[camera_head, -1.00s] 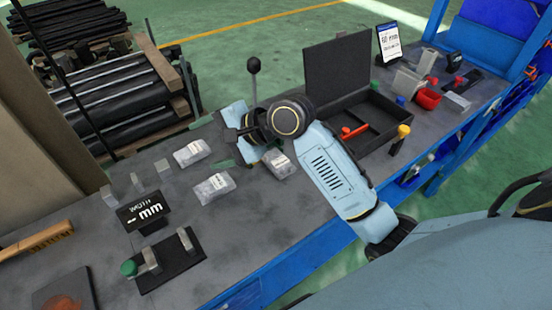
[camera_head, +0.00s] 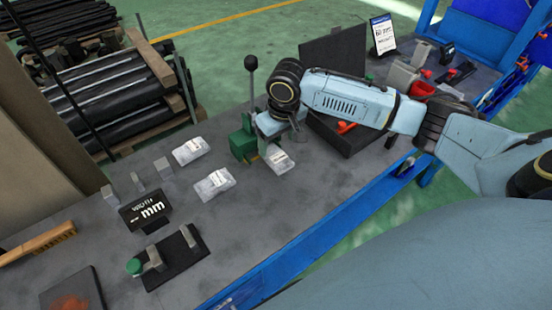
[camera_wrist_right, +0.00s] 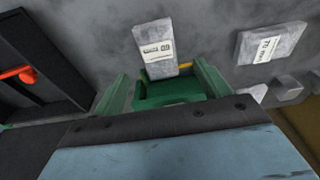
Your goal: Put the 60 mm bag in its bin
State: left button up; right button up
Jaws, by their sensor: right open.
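The bag labelled 60 (camera_wrist_right: 158,46) lies on the bench just beyond my right gripper (camera_wrist_right: 161,72), roughly in line with the gap between its fingers. It appears to be the bag (camera_head: 279,160) nearest the gripper in the head view. My right gripper (camera_head: 262,150) is open with nothing held. A green block (camera_wrist_right: 172,92) shows between its fingers; I cannot tell what it belongs to. A bag labelled 70 (camera_wrist_right: 270,45) lies to the right in the wrist view, likely the middle bag (camera_head: 214,184). A third bag (camera_head: 191,150) lies behind. I cannot tell which container is the 60 mm bin.
An open black case (camera_head: 350,135) is partly hidden by my right arm. A lever (camera_head: 251,68) rises behind the gripper. A width display (camera_head: 145,210) shows dashes, and a black gauge stand (camera_head: 172,262) is in front. A sign (camera_head: 383,35) stands at the back.

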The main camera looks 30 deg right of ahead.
aim_at(277, 155)
jog(key=f, duration=0.4)
jog(key=w+f, duration=0.1)
jog(key=f, duration=0.1)
jog(key=shift+d+f, duration=0.1)
jog(key=shift+f, duration=0.25)
jog(key=c, duration=1.2)
jog(key=shift+r, duration=0.15)
jog(key=shift+c, duration=0.5)
